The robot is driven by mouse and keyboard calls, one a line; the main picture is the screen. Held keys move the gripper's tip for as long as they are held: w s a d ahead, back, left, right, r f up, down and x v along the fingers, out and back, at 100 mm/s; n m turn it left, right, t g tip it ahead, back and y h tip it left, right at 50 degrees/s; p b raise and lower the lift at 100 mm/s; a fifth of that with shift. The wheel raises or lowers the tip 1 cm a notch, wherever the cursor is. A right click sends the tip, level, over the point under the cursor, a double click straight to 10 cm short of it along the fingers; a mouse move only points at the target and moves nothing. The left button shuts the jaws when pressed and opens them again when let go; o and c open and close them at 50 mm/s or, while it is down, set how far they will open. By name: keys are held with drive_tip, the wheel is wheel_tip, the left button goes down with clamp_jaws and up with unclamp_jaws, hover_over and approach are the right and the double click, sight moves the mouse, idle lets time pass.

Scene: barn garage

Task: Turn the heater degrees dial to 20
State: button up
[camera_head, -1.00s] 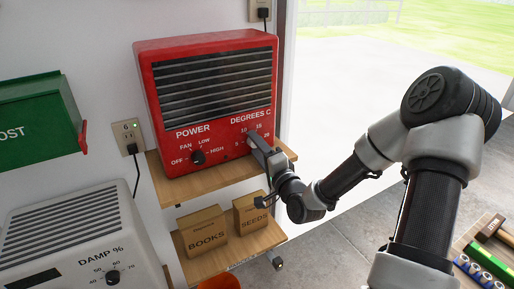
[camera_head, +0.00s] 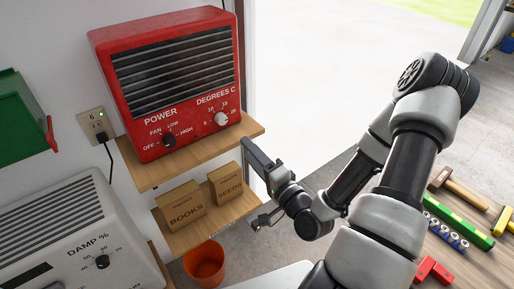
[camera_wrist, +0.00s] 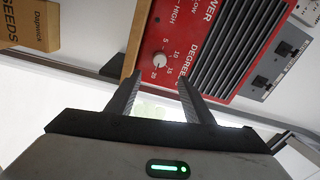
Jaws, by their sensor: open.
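The red heater (camera_head: 150,110) stands on the upper wooden shelf. Its white degrees dial (camera_head: 221,118) is at the lower right of its front, with numbers around it. The dial also shows in the wrist view (camera_wrist: 159,60), ahead of the open fingers and roughly centred between them. Its pointer is too small to read surely. My gripper (camera_head: 248,148) is apart from the dial, below and to its right in the head view. In the wrist view my gripper (camera_wrist: 160,88) has two fingers spread with nothing between them. The black power knob (camera_head: 169,140) is on the heater's left.
The upper shelf edge (camera_head: 205,152) lies close to my gripper. Boxes marked books (camera_head: 182,206) and seeds (camera_head: 227,183) stand on the lower shelf. A white damp unit (camera_head: 60,235) is at lower left, an orange pot (camera_head: 205,264) below. Open doorway space lies right of the shelves.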

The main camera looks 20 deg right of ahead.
drive_tip(key=shift+p+v, duration=0.4)
drive_tip(key=shift+v, duration=0.95)
wheel_tip(320, 180, up, 10)
drive_tip(key=w+d+n+g+h+p, duration=0.25)
drive_tip(key=n+g+h, duration=0.35)
drive_tip(key=n+g, duration=0.45)
drive_tip(key=s+a+r+n+g+p, duration=0.1)
drive_tip(key=s+a+r, duration=0.2)
drive_tip(key=s+r, duration=0.5)
drive_tip(key=s+a+r+n+p, duration=0.1)
drive_tip(key=s+a+r+p, duration=0.1)
drive_tip(key=s+r, duration=0.5)
drive_tip(key=s+a, duration=0.1)
drive_tip(key=s, duration=0.3)
drive_tip(key=shift+s+a+r+g+y, duration=0.3)
drive_tip(key=shift+a+r+g+y, duration=0.05)
drive_tip(key=shift+a+y, duration=0.05)
